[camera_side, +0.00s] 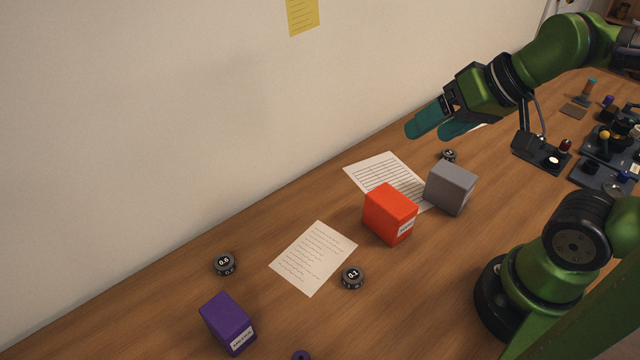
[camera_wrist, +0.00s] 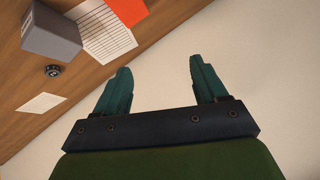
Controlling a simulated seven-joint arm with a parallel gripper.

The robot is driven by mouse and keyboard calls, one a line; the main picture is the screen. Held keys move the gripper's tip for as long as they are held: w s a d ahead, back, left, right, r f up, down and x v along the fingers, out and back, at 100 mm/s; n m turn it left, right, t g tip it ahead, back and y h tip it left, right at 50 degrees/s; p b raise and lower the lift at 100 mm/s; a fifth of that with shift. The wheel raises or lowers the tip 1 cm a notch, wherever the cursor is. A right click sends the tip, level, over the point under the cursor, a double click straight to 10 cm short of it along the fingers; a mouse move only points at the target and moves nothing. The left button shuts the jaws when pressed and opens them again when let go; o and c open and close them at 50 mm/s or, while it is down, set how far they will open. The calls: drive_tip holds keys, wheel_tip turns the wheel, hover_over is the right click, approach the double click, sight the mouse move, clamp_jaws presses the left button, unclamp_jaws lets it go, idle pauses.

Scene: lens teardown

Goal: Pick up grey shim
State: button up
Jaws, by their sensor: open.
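A grey box-shaped block (camera_side: 450,187) stands on the wooden table, right of an orange-red box. It also shows in the wrist view at upper left (camera_wrist: 50,38). I cannot make out a separate thin grey shim; whether this block is the shim is unclear. My gripper (camera_side: 428,131) has two teal fingers, spread apart and empty. It hangs above the table, up and left of the grey block in the side view. In the wrist view the gap between the fingers (camera_wrist: 160,66) shows only bare wall.
An orange-red box (camera_side: 388,213) stands beside the grey block, by a lined sheet (camera_side: 378,175). A purple box (camera_side: 228,323), another sheet (camera_side: 313,258) and dark numbered discs (camera_side: 225,263) (camera_side: 352,277) (camera_side: 448,155) lie around. A lamp base (camera_side: 541,152) and tool trays (camera_side: 602,174) crowd the right. The wall is close behind.

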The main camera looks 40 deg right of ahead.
drive_tip(key=n+g+h, duration=0.1)
drive_tip(key=g+h, duration=0.1)
drive_tip(key=g, duration=0.5)
hover_over(354, 276)
wheel_tip(354, 276, down, 8)
drive_tip(key=shift+m, duration=0.8)
drive_tip(key=f, duration=1)
drive_tip(key=shift+s+d+f, duration=0.1)
drive_tip(key=shift+d, duration=0.25)
drive_tip(key=shift+a+f, duration=0.2)
drive_tip(key=shift+f, duration=1.35)
drive_tip(key=shift+a+f, duration=0.15)
drive_tip(key=shift+f, duration=1.35)
drive_tip(key=shift+c, duration=0.2)
